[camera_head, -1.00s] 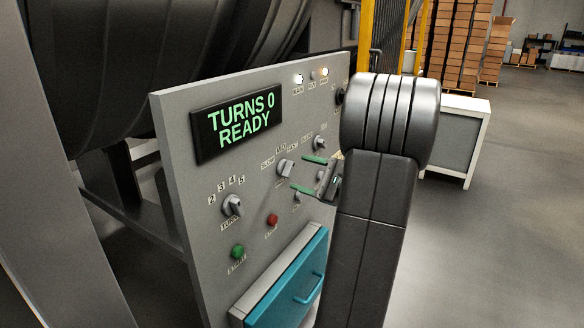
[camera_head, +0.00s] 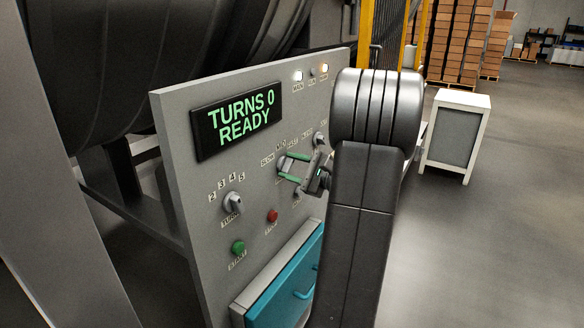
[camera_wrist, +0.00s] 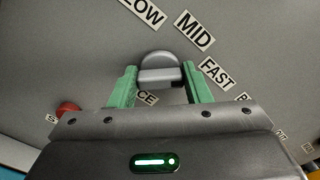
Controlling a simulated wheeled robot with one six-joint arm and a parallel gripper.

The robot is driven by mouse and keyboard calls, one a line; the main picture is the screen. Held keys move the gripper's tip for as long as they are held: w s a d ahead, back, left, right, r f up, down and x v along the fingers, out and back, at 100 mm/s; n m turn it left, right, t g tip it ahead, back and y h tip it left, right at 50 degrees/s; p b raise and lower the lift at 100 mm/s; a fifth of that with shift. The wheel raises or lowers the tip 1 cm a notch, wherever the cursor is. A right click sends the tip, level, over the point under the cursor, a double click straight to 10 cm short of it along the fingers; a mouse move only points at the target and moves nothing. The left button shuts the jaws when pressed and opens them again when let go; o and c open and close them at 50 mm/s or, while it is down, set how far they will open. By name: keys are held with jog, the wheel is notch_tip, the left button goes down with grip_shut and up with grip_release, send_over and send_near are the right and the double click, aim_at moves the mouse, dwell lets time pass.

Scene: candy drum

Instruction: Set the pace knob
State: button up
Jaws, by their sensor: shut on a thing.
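The pace knob (camera_head: 282,165) is a grey knob on the sloped control panel (camera_head: 180,140), with SLOW, MID and FAST labels around it. In the wrist view the knob (camera_wrist: 159,69) stands between my two green fingers, its grip bar lying across from one finger to the other. My gripper (camera_head: 285,168) is shut on the knob; it also shows in the wrist view (camera_wrist: 160,80). The PACE label below the knob is partly hidden. I cannot tell exactly which label the knob points at.
A turns knob (camera_head: 232,203), a green start button (camera_head: 238,248) and a red button (camera_head: 272,215) sit to the left and below. Another knob (camera_head: 320,140) is close on the right. A teal drawer (camera_head: 285,285) is underneath.

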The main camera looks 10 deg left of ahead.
jog(key=shift+f+b, duration=0.15)
jog(key=shift+b, duration=0.25)
jog(key=n+b, duration=0.1)
jog(key=b, duration=0.2)
jog(key=shift+f+n, duration=0.25)
jog(key=shift+n, duration=0.15)
jog(key=n+b, duration=1.6)
jog(key=b, duration=0.9)
jog(key=o, duration=1)
